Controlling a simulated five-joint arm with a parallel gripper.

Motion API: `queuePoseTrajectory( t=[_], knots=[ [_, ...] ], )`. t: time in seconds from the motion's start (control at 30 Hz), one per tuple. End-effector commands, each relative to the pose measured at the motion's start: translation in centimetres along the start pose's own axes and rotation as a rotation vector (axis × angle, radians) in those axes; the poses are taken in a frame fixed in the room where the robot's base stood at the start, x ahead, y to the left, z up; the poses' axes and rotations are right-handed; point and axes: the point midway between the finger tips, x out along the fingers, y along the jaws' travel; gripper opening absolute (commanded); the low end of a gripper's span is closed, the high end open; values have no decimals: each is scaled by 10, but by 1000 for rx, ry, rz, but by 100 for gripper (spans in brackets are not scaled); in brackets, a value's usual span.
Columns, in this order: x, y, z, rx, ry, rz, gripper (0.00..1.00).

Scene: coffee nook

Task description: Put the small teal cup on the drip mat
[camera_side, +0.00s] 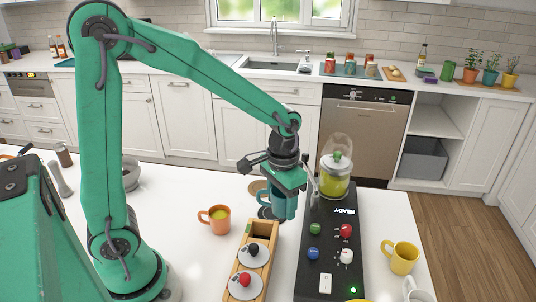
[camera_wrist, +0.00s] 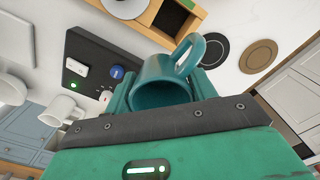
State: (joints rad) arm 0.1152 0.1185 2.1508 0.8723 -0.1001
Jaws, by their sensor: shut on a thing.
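The small teal cup (camera_side: 279,206) is held in my gripper (camera_side: 287,190) above the white counter, over or close to a dark round mat (camera_side: 265,213). In the wrist view the cup (camera_wrist: 163,92) sits between my jaws (camera_wrist: 162,98), its handle pointing up and right. My gripper is shut on it. The dark round mat (camera_wrist: 213,51) and a tan round mat (camera_wrist: 259,56) lie flat beyond the cup in the wrist view. The tan mat (camera_side: 257,188) is partly hidden by my gripper in the side view. I cannot tell the cup's exact height.
A wooden tray (camera_side: 242,244) with knobbed lids stands in front. A black button panel (camera_side: 320,262) with a glass-domed jar (camera_side: 336,170) is right of the cup. An orange cup (camera_side: 215,220) stands left; a yellow mug (camera_side: 401,258) is far right. Counter between orange cup and mats is clear.

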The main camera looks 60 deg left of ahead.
Motion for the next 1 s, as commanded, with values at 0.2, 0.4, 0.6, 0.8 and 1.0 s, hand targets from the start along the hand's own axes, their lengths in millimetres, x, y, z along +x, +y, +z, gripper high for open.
queuePoseTrajectory(
  t=[0.2, 0.4, 0.6, 0.8, 1.0],
  knots=[
    [-1, 5, -2, -18, 0, 0, 29],
    [4, -2, -5, -19, -1, 0, 29],
    [19, -25, -13, -21, -3, 0, 29],
    [38, -56, -25, -21, -2, 0, 29],
    [57, -85, -36, -20, -2, 0, 29]
  ],
)
